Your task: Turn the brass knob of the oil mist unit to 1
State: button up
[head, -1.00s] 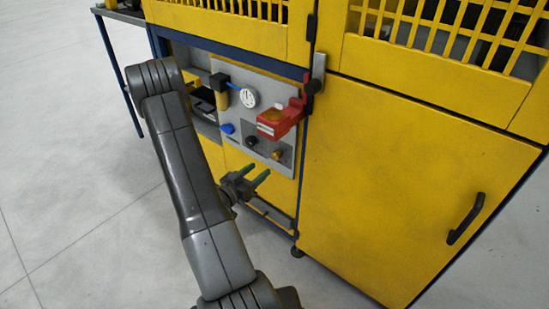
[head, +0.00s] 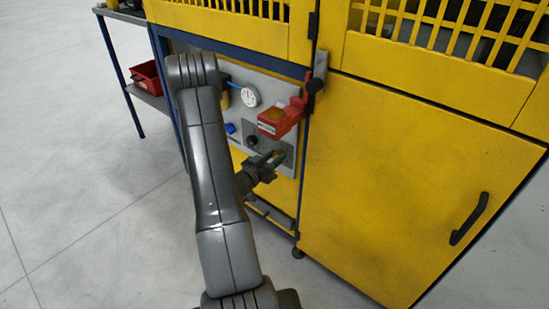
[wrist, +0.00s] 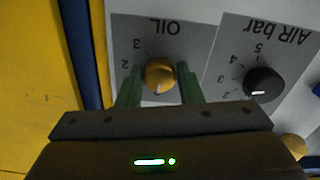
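The brass knob (wrist: 159,72) sits on the grey OIL plate (wrist: 190,47), which appears upside down in the wrist view. The figures 3 and 2 show beside it; any figure 1 is hidden. A small pale mark shows on the knob's lower edge in that view. My gripper (wrist: 159,88) is open, with one green finger on each side of the knob and a small gap to each. In the head view my gripper (head: 282,157) is at the panel and largely hides the knob.
A black AIR bar knob (wrist: 264,85) is right of the OIL plate in the wrist view. A red lockout-like block (head: 279,121) juts out above my gripper, near a white gauge (head: 249,95). Yellow doors (head: 400,190) stand to the right. A red bin (head: 146,78) is on the left shelf.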

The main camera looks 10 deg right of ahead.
jog(key=c, duration=0.5)
jog(key=shift+o, duration=0.2)
jog(key=shift+f+b, duration=0.1)
jog(key=shift+b, duration=0.2)
jog(key=m+b, duration=0.1)
jog(key=b, duration=0.1)
jog(key=m+b, duration=0.2)
jog(key=shift+f+m, duration=0.2)
jog(key=shift+m, duration=0.1)
jog(key=m+b, duration=0.3)
jog(key=b, duration=0.1)
jog(key=shift+m+b, duration=0.3)
jog(key=shift+b, duration=0.1)
jog(key=shift+r+m+b, duration=0.2)
jog(key=shift+m+b, duration=0.5)
jog(key=shift+b, duration=0.05)
jog(key=o, duration=1)
jog(key=shift+c, duration=0.2)
